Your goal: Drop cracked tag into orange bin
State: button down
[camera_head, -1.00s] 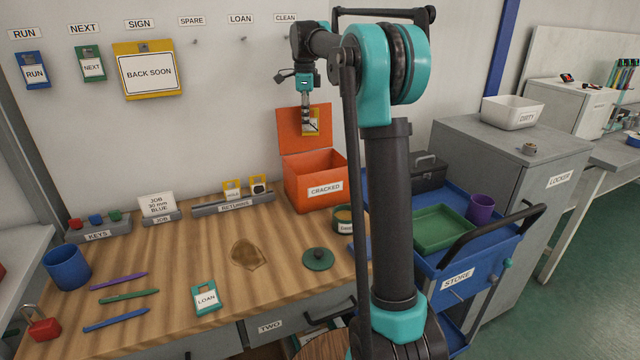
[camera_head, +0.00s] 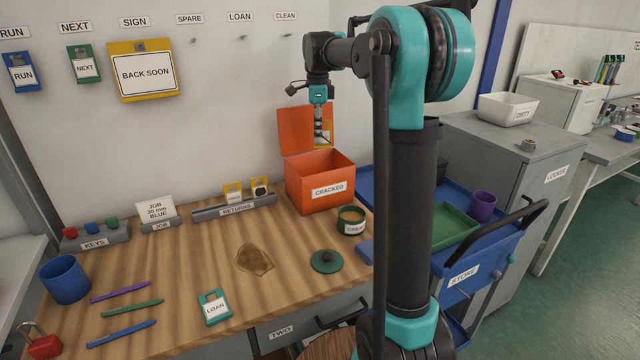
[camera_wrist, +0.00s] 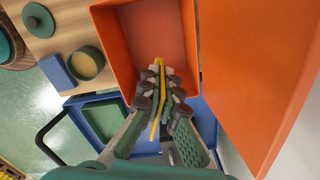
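The orange bin (camera_head: 318,192), labelled CRACKED, stands at the back right of the bench with its lid (camera_head: 296,130) raised open. My gripper (camera_head: 318,138) points down above the bin, in front of the lid. It is shut on a yellow tag (camera_head: 326,141), which I take to be the cracked tag; its face is mostly hidden. In the wrist view the yellow tag (camera_wrist: 155,112) shows edge-on between the fingers (camera_wrist: 162,92). The bin's opening (camera_wrist: 158,38) lies beneath and ahead of the fingertips. The tag's height above the rim is hard to tell.
The RETURNING rack (camera_head: 232,206) with two yellow tags stands left of the bin. A round tin (camera_head: 351,221) and a green lid (camera_head: 326,261) lie in front of it. A blue trolley (camera_head: 470,262) with a green tray (camera_head: 450,228) stands to the right.

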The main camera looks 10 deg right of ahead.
aim_at(320, 146)
jog(key=shift+s+d+f, duration=0.25)
jog(key=shift+s+f, duration=0.2)
jog(key=shift+f, duration=2.85)
jog(key=c, duration=1.6)
grip_release()
jog(key=shift+c, duration=0.2)
notch_tip(320, 146, up, 12)
jog(key=shift+r, duration=0.1)
